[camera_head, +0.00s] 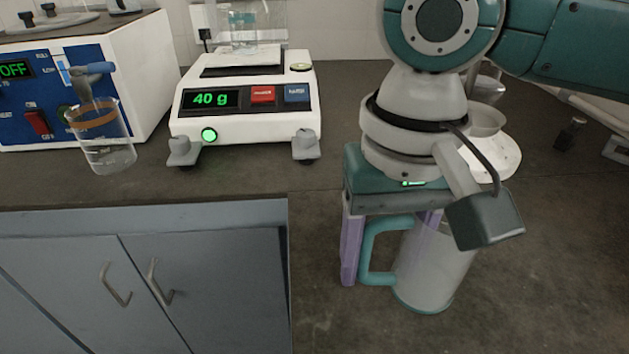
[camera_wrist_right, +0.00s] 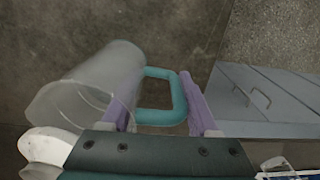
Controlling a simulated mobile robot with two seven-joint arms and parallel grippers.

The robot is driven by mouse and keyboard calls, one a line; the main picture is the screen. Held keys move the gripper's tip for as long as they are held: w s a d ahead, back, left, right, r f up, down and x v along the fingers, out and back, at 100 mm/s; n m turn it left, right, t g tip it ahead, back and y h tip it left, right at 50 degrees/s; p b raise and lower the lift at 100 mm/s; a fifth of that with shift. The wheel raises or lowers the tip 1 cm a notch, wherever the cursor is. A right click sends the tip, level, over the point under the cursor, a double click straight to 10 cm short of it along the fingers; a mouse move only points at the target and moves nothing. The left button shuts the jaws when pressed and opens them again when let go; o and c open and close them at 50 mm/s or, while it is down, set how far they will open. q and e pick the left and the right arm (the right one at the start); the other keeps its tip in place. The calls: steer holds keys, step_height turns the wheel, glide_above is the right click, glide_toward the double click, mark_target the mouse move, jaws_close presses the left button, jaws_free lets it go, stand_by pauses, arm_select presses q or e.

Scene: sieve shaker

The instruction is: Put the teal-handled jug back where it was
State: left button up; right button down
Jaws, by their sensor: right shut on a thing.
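The teal-handled jug (camera_head: 432,272) is a tall, clear to whitish vessel below my right wrist in the head view. Its teal handle (camera_head: 370,252) faces left. My right gripper (camera_head: 388,250) points down, with its purple fingers on either side of the handle, and is shut on it. In the right wrist view the jug (camera_wrist_right: 98,82) lies to the left, its open mouth toward the camera, and the handle (camera_wrist_right: 180,97) sits between the purple fingers. The jug looks upright. I cannot tell whether its base touches the dark surface. My left gripper is not in view.
A white balance (camera_head: 247,125) reading 40 g stands at the back with a clear vessel on it. A blue-fronted machine (camera_head: 40,115) showing OFF and an orange-banded beaker (camera_head: 104,150) are left. A white round object (camera_head: 505,155) is partly behind my arm.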

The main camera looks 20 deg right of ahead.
mark_target(391, 217)
steer(key=shift+f, duration=0.65)
steer(key=shift+c, duration=0.7)
jaws_free()
steer(key=shift+f, duration=0.1)
step_height(391, 217, up, 11)
steer(key=p, duration=0.3)
steer(key=shift+r+p, duration=0.3)
steer(key=shift+r, duration=0.35)
